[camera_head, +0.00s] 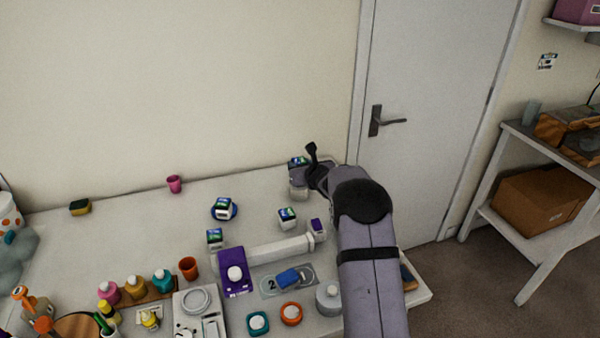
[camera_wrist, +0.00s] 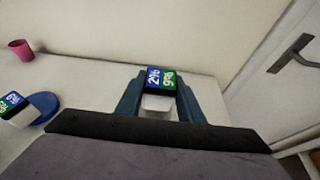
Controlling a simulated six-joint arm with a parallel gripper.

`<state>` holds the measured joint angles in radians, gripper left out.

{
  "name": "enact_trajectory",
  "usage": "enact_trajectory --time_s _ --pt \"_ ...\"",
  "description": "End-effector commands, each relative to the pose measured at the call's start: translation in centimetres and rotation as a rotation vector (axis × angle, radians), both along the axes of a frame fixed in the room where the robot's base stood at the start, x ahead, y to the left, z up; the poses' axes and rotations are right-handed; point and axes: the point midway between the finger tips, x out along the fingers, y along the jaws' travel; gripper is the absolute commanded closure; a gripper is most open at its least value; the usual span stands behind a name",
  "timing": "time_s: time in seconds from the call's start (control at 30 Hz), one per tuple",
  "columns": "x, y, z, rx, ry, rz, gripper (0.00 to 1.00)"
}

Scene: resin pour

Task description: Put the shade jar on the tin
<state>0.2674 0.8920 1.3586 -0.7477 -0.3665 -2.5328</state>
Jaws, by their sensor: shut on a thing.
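A small white jar with a dark top and a blue-and-green label (camera_head: 297,161) is at the back right of the table. My gripper (camera_head: 308,168) is shut on it. In the wrist view the jar (camera_wrist: 159,80) sits between the two blue-grey fingers (camera_wrist: 160,98), label facing the camera. A grey, round, can-like thing (camera_head: 298,189) shows directly below the jar in the head view; I cannot tell whether they touch or whether this is the tin. Similar jars stand at the middle (camera_head: 288,218), at the left (camera_head: 215,238) and on a blue disc (camera_head: 223,207).
A pink cup (camera_head: 174,184) and a sponge (camera_head: 80,207) are at the back. A purple-and-white device (camera_head: 233,272), an orange cup (camera_head: 188,268), bottles and small pots crowd the front. The table (camera_head: 140,215) is clear around the pink cup. A door (camera_head: 420,120) is behind.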

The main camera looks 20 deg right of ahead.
Motion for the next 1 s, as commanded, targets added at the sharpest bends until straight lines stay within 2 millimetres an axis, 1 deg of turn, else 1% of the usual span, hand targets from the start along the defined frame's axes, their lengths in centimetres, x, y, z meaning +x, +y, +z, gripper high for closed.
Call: enact_trajectory --time_s 0.03,0.2,0.3,0.77,0.8,0.87,1.0 --pt "0.0 0.0 -0.7 0.003 0.003 -0.001 0.90" --pt "0.0 0.0 -2.4 0.001 0.001 0.001 0.90" --pt "0.0 0.0 -2.8 0.001 -0.001 0.000 0.90" --pt "0.0 0.0 -3.2 0.000 -0.002 0.000 0.90" --pt "0.0 0.0 -3.2 0.000 0.000 0.000 0.61" --pt "0.0 0.0 -3.1 0.000 0.000 0.000 0.47" --pt "0.0 0.0 -3.2 0.001 0.001 0.000 0.47"
